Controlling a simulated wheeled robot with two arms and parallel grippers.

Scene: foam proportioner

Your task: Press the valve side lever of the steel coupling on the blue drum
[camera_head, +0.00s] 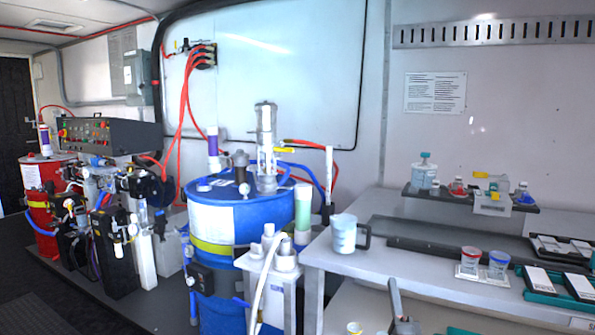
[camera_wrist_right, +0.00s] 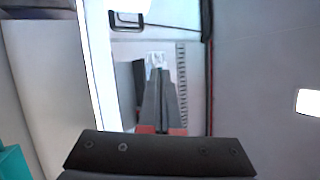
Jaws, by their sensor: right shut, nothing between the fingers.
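The blue drum (camera_head: 211,218) stands left of the bench, with a yellow band and a white label. The steel coupling (camera_head: 266,140) rises upright from its lid. A small yellow part (camera_head: 284,150) sticks out on the coupling's right side; I cannot tell whether it is the valve side lever. My right gripper (camera_head: 393,284) is low in the head view, in front of the bench and well to the right of the drum. In the right wrist view its fingers (camera_wrist_right: 158,72) are together and hold nothing. My left gripper is not in view.
A grey bench (camera_head: 340,261) with a white mug (camera_head: 344,233), cups and trays lies right of the drum. Red and blue hoses run behind the coupling.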

